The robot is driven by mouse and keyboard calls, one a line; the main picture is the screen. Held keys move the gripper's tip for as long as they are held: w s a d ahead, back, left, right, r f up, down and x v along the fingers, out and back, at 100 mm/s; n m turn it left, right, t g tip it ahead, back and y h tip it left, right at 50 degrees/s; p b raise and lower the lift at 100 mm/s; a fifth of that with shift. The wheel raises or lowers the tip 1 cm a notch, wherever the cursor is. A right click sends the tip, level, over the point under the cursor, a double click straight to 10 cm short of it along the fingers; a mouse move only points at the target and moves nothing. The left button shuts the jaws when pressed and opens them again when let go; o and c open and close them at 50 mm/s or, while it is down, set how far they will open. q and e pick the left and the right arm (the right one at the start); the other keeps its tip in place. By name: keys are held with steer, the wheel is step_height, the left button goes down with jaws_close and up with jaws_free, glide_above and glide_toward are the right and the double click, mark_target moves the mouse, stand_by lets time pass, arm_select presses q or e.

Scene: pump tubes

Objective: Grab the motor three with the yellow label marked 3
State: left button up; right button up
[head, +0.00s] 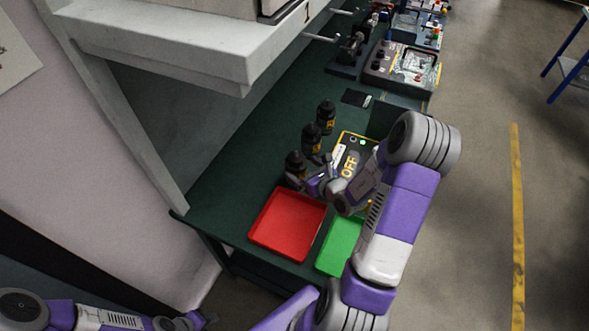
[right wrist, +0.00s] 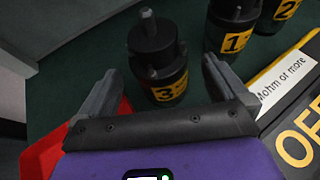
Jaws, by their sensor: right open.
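Motor three (right wrist: 157,52) is a dark cylinder with a thin shaft on top and a yellow label marked 3. In the head view it is the nearest of the black motors (head: 294,160), upright on the green bench. My right gripper (head: 315,180) is open beside it. In the right wrist view its fingers (right wrist: 160,82) are spread on either side of the motor's image, with a gap on each side. Whether they reach around it I cannot tell. My left gripper (head: 197,319) is at the bottom left, off the bench, small and partly visible.
Motor one (right wrist: 233,30) and motor two (right wrist: 282,10) stand farther back. A red tray (head: 262,244) and a green tray (head: 333,262) lie at the near end. A panel marked OFF (head: 350,162) is right of the motors. A grey shelf (head: 190,50) overhangs the left.

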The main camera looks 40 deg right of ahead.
mark_target(301, 167)
steer(key=x, duration=0.4)
steer(key=shift+w+b, duration=0.3)
steer(key=shift+w, duration=0.05)
jaws_close()
steer(key=shift+w+r, duration=0.1)
steer(key=shift+r, duration=0.1)
